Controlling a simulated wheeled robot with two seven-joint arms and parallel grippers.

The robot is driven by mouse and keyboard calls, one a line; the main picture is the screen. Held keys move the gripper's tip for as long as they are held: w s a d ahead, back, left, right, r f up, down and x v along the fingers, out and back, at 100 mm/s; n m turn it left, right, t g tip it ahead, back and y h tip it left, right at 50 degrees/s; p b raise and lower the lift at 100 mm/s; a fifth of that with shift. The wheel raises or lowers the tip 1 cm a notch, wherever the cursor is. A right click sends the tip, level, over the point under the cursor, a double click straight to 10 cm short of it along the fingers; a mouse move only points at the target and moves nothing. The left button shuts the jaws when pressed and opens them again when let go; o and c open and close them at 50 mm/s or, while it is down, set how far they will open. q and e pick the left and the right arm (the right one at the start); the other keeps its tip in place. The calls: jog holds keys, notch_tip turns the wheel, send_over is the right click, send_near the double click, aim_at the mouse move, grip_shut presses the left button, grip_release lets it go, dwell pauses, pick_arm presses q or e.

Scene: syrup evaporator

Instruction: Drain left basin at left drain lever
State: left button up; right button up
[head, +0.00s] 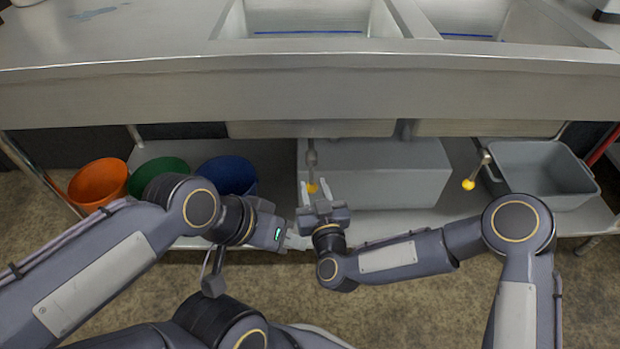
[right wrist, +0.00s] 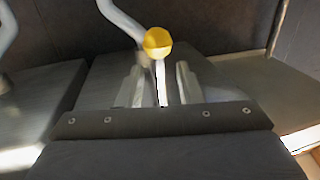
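The left drain lever (head: 312,160) hangs under the left basin (head: 305,17) and ends in a yellow knob (head: 312,188). My right gripper (head: 316,189) is just below it, pointing up at it, with one finger on each side of the knob in the head view. In the right wrist view the fingers (right wrist: 160,84) stand apart, with a thin rod between them and the yellow knob (right wrist: 157,41) beyond their tips. I see no finger closed on the lever. My left gripper (head: 297,240) is lower and to the left, apart from the lever; its finger gap is unclear.
A second lever with a yellow knob (head: 468,184) hangs to the right. A grey box (head: 390,175) stands behind the left lever. Orange (head: 98,182), green (head: 150,172) and blue (head: 228,174) buckets and a grey tub (head: 545,175) stand on the low shelf (head: 400,222).

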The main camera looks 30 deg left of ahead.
aim_at(312, 182)
jog(key=b+x, duration=0.1)
jog(key=x, duration=0.4)
grip_shut()
